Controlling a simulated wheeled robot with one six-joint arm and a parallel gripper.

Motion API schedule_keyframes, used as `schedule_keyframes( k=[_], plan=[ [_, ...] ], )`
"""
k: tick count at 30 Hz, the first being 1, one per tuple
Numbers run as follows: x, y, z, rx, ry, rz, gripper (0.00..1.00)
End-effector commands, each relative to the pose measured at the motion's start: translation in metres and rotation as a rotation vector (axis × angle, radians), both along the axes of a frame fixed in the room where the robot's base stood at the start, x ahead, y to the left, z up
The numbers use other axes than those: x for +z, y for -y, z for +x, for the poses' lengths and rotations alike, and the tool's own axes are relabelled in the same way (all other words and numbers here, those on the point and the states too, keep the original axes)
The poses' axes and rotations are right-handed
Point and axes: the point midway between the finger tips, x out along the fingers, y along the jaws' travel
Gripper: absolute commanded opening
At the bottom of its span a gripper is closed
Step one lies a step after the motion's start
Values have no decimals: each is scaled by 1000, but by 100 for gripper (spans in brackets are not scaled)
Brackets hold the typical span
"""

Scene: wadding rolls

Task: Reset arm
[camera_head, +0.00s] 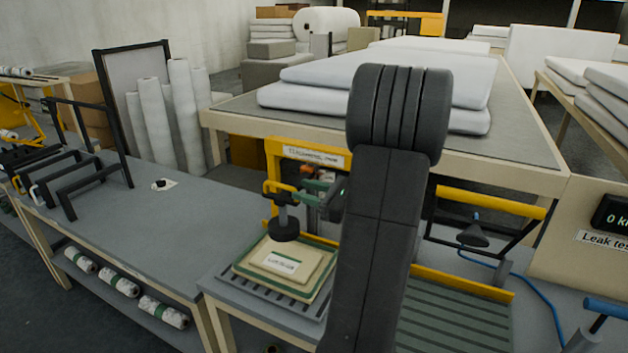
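My dark arm (385,240) rises from the bottom middle to a ribbed joint (399,115) and fills the centre of the head view. What looks like my gripper (311,192), dark with green parts, shows just left of the arm, partly hidden behind it. It is small and overlaps the machine behind, so I cannot tell whether it is open or shut. I see nothing clearly held in it.
A press pad (285,229) stands over a labelled tan pad with green edging (290,262) on a slatted tray. A grey bench (130,220) is at left, a table with white wadding slabs (300,95) behind. Yellow-framed equipment (490,202) is at right.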

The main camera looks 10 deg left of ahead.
Motion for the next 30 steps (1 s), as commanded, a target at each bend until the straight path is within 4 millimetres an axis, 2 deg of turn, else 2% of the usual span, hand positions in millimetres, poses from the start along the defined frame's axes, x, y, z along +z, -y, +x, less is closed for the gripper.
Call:
schedule_keyframes(
  k=[5, 15, 17, 20, 30],
  plan=[
    [2, -18, 6, 3, -2, 1, 33],
    [0, -72, 24, 3, -5, -1, 33],
    [-14, -70, 25, 0, -5, -2, 33],
    [-21, -69, 25, 0, -3, -1, 33],
    [-25, -69, 24, 0, -3, -1, 33]
  ],
)
